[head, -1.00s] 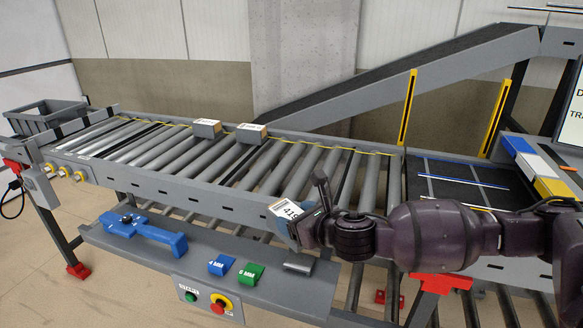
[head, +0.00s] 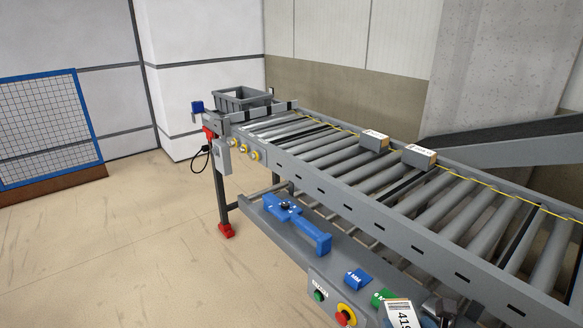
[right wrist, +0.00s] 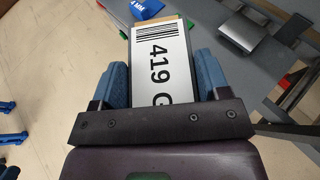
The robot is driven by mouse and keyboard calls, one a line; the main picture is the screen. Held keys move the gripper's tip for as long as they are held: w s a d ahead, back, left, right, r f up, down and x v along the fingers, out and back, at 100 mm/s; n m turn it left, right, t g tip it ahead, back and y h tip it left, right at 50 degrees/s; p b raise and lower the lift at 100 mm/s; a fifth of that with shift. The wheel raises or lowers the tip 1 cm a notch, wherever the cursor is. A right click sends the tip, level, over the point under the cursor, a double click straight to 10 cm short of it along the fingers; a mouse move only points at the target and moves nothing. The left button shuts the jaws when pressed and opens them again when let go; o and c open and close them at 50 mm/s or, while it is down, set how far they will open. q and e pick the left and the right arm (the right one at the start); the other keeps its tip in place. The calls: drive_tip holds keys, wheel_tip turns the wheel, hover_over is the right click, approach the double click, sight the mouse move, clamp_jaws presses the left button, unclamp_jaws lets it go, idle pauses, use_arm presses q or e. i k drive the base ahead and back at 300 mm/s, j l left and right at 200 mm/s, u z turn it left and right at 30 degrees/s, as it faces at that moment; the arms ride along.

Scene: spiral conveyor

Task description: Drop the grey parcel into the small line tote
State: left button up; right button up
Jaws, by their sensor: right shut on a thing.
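My right gripper (right wrist: 160,76) is shut on the grey parcel (right wrist: 158,62), with one blue finger on each side. The parcel has a white label with a barcode and "419"; more of the label is hidden by the gripper. In the head view, the parcel (head: 401,314) shows at the bottom edge, in front of the conveyor and low shelf. A grey open tote (head: 238,104) stands at the far left end of the roller conveyor, well away from the parcel. Its inside is mostly hidden. My left gripper is out of view.
Two boxes (head: 374,140) (head: 421,155) with white labels sit on the conveyor rollers. The shelf (head: 262,222) along the front holds a blue tool (head: 300,225), blue and green blocks and buttons. Open floor lies to the left, with a mesh fence (head: 45,125).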

sight(242, 102)
drive_tip(key=i+j+u, duration=0.8)
drive_tip(key=i+u, duration=0.5)
drive_tip(key=i, duration=0.95)
drive_tip(key=i+j+z, duration=0.1)
drive_tip(key=i+z, duration=0.2)
drive_tip(key=i+j+z, duration=0.3)
drive_tip(key=i, duration=0.25)
drive_tip(key=i+j+z, duration=0.2)
drive_tip(key=i+z, duration=0.2)
drive_tip(key=i+j+z, duration=0.25)
drive_tip(key=z, duration=0.2)
drive_tip(key=i+j+z, duration=0.2)
drive_tip(key=j+z, duration=0.2)
